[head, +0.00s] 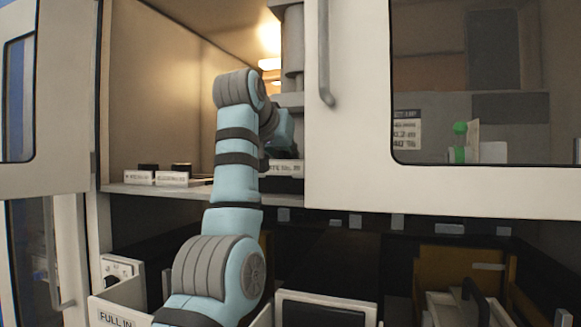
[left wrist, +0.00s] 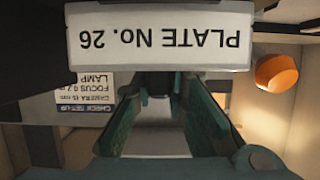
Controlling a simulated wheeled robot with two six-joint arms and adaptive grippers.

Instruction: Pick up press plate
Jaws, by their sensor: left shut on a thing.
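The press plate shows in the left wrist view as a white block labelled "PLATE No. 26" (left wrist: 160,38), upside down across the top. In the head view its label (head: 285,167) is partly covered by my left arm, above a dark part at the shelf. My left gripper (left wrist: 163,90) has its teal fingers on either side just below the label and is shut on the plate. The exact contact is hidden behind the label. In the head view the gripper is mostly hidden behind my arm's wrist. My right gripper is not in view.
The cabinet shelf (head: 150,190) holds two small labelled blocks with black tops (head: 172,175) to the left. A cabinet door with a handle (head: 325,60) stands close right of my arm. An orange knob (left wrist: 276,72) shows at right in the wrist view. Open drawers lie below.

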